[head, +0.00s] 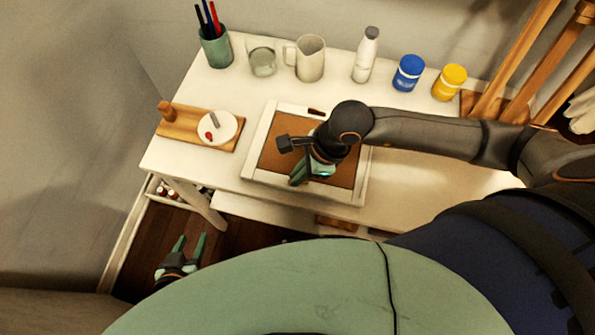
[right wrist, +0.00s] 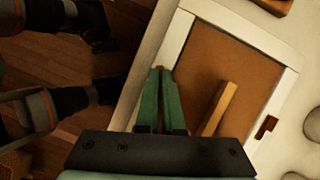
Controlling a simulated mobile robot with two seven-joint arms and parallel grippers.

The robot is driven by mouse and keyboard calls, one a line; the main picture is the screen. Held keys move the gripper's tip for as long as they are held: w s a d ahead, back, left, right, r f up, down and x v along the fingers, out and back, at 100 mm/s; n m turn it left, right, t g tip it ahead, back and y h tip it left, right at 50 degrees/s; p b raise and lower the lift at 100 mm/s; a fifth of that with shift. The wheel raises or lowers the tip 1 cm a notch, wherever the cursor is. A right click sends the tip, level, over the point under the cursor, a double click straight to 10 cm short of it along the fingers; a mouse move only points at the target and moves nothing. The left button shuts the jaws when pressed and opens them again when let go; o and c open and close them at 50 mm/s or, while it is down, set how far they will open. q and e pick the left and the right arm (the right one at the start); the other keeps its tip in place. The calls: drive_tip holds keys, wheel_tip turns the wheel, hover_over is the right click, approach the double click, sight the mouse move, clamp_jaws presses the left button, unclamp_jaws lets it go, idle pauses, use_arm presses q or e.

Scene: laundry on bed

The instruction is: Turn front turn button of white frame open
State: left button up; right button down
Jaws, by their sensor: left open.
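The white frame (head: 257,140) lies flat on the white table with its brown backing (head: 277,155) up. It also shows in the right wrist view (right wrist: 205,12). A small dark red-brown turn button (head: 316,111) sits at its far bar, also seen in the right wrist view (right wrist: 266,128). My right gripper (head: 295,182) points down at the front bar, its green fingers together (right wrist: 161,70). A small brown bit shows at the fingertips; the fingers hide the front turn button, and I cannot tell whether they grip it. My left gripper (head: 188,238) is open and empty, in front of the table.
A wooden bar (right wrist: 220,108) lies over the backing. A wooden board (head: 180,130) with a white round dish (head: 226,134) is left of the frame. A cup, glass, jug, bottle and two jars (head: 408,73) line the back. The table's right front is clear.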

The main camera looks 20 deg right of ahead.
drive_tip(key=shift+s+a+m+t, duration=0.15)
drive_tip(key=shift+m+t, duration=0.45)
drive_tip(key=shift+m, duration=1.1)
drive_tip(key=shift+h, duration=0.4)
drive_tip(key=c, duration=1)
unclamp_jaws()
drive_tip(key=shift+c, duration=0.2)
drive_tip(key=v, duration=1.2)
drive_tip(key=shift+s+d+r+p, duration=0.15)
drive_tip(key=shift+d+r+p, duration=0.05)
drive_tip(key=shift+p, duration=0.25)
drive_tip(key=shift+s, duration=0.1)
